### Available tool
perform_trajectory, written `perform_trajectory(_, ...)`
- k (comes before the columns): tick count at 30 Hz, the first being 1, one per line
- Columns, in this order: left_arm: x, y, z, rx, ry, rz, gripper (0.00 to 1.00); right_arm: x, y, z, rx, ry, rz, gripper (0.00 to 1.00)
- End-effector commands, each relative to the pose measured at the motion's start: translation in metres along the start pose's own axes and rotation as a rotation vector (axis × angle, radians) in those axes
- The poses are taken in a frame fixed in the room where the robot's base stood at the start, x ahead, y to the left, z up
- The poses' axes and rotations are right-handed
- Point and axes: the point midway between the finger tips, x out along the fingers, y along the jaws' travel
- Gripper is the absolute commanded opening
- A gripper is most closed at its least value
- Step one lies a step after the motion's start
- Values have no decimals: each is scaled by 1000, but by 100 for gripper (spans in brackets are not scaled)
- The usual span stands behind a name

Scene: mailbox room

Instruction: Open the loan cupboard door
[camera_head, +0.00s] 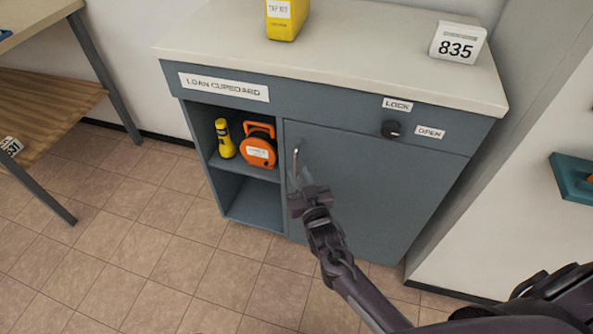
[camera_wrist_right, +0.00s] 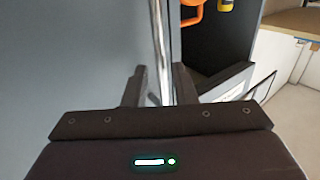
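The loan cupboard (camera_head: 235,121) is a blue-grey unit with a pale top. Its door (camera_head: 375,185) is closed flush, right of the open shelves. A vertical metal bar handle (camera_head: 296,163) is at the door's left edge. A dark round knob (camera_head: 391,129) sits above the door between the LOCK and OPEN labels; its setting is too small to read surely. My right gripper (camera_head: 311,190) is at the handle's lower end. In the right wrist view, the handle (camera_wrist_right: 160,45) runs between the two spread fingers (camera_wrist_right: 160,88), with a gap at the left finger. My left gripper is out of view.
The open shelf holds a yellow torch (camera_head: 224,138) and an orange reel (camera_head: 258,146). A yellow box (camera_head: 286,18) and a white 835 sign (camera_head: 457,43) stand on top. A wooden table (camera_head: 45,98) is at left. Tiled floor before the cupboard is clear.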

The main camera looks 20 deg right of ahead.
Motion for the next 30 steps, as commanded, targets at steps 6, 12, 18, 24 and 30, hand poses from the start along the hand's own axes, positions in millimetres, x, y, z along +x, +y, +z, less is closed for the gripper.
perform_trajectory(6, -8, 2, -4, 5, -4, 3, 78, 28, 0, 1, 0, -1, 0, 25)
perform_trajectory(12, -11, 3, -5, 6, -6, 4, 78, 33, 0, 1, 0, -3, 0, 25)
perform_trajectory(18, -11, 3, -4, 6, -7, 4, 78, 33, 0, 1, 0, -3, 0, 20)
perform_trajectory(24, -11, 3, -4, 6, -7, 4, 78, 33, 0, 1, 0, -3, 0, 0)
perform_trajectory(30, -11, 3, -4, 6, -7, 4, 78, 33, 0, 1, 0, -3, 0, 0)
